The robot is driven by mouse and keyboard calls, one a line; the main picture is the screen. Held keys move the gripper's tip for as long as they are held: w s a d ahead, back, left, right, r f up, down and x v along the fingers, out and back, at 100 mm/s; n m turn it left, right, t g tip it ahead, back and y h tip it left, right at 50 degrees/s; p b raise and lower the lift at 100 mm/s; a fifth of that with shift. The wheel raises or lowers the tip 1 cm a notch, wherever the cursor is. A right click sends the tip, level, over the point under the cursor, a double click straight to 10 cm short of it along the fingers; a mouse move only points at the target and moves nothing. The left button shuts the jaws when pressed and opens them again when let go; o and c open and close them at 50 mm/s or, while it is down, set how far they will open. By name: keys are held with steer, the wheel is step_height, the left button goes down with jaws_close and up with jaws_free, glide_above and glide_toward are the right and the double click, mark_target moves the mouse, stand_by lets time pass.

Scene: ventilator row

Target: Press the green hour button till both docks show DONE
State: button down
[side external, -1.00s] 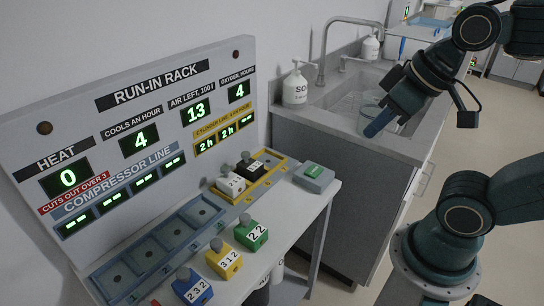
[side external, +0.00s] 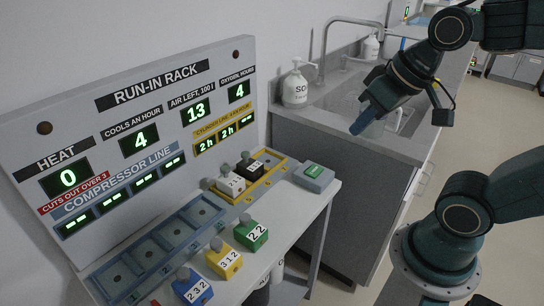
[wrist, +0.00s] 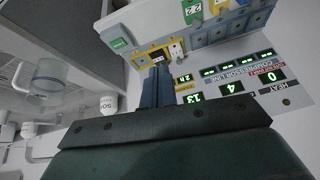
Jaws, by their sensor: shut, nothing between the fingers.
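The green hour button (side external: 314,171) sits on a grey box at the right end of the rack's shelf; it also shows in the wrist view (wrist: 119,43). The yellow cylinder line dock strip (side external: 248,198) holds a white block (side external: 230,185) and a black block (side external: 250,168). Its yellow-labelled display (side external: 222,132) reads 2 h, 2 h and dashes. My gripper (side external: 358,130) is shut and empty, in the air to the right of and above the button, in front of the sink; its closed fingers show in the wrist view (wrist: 158,72).
Green (side external: 251,235), yellow (side external: 223,260) and blue (side external: 192,287) numbered blocks stand along the shelf front. The blue compressor line docks (side external: 160,243) are empty. Panels read heat 0, cools 4, air 13, oxygen hours 4. A soap bottle (side external: 295,88) stands beside the sink.

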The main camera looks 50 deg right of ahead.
steer(key=w+d+f+m, duration=0.2)
steer(key=w+f+m, duration=0.25)
steer(key=w, duration=0.25)
steer(key=m+t+y, duration=0.2)
steer(key=m+t, duration=0.1)
steer(key=m, duration=1.6)
glide_above(318, 171)
step_height(318, 171, down, 14)
steer(key=shift+r, duration=0.15)
steer(key=shift+n, duration=0.25)
steer(key=shift+f, duration=4.4)
